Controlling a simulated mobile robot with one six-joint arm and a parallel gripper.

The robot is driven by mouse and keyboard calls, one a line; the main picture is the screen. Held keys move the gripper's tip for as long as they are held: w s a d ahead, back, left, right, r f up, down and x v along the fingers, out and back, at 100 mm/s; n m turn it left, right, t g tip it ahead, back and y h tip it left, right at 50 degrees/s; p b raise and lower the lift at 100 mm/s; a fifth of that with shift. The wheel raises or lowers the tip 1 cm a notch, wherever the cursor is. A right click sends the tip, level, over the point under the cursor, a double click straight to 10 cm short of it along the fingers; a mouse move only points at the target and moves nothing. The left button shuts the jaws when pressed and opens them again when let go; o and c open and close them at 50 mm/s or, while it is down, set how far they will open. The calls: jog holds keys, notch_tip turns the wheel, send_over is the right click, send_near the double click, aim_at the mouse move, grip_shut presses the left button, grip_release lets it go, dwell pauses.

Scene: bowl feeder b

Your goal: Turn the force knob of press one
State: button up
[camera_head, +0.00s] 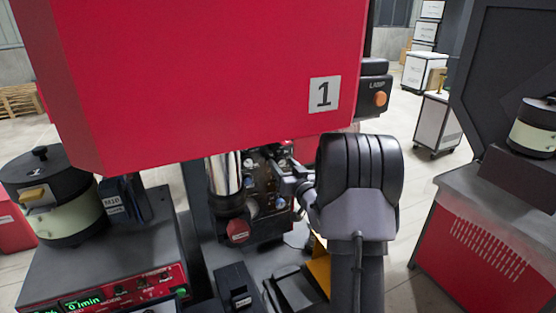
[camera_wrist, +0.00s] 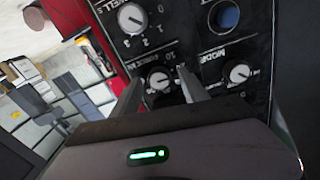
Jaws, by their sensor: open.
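Press one is the machine with the big red housing (camera_head: 220,80) marked "1" in the head view. Its dark control panel (camera_head: 258,190) shows below the housing, partly hidden by my arm. In the wrist view the force knob (camera_wrist: 160,82) is a small white-capped dial on the black panel (camera_wrist: 185,25), with its lettering upside down. My gripper (camera_wrist: 159,75) is open, with one finger on each side of the force knob in the picture. I cannot tell whether either finger touches it. My gripper is small and partly hidden in the head view (camera_head: 290,177).
On the same panel are a dwell knob (camera_wrist: 132,18), a mode knob (camera_wrist: 239,74) and a blue button (camera_wrist: 225,15). A lamp box (camera_head: 374,90) sits right of the housing. A bowl feeder (camera_head: 55,205) stands left. Another red machine (camera_head: 490,250) stands right.

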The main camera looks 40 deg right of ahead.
jog(key=shift+s, duration=0.1)
jog(key=shift+c, duration=1.3)
grip_shut()
jog(key=shift+m+b, duration=0.4)
jog(key=shift+b, duration=0.1)
jog(key=m+b, duration=0.2)
jog(key=shift+m+b, duration=0.3)
jog(key=shift+b, duration=0.1)
jog(key=m+b, duration=0.2)
jog(key=m, duration=0.3)
jog(key=shift+r, duration=0.15)
jog(key=shift+m, duration=0.3)
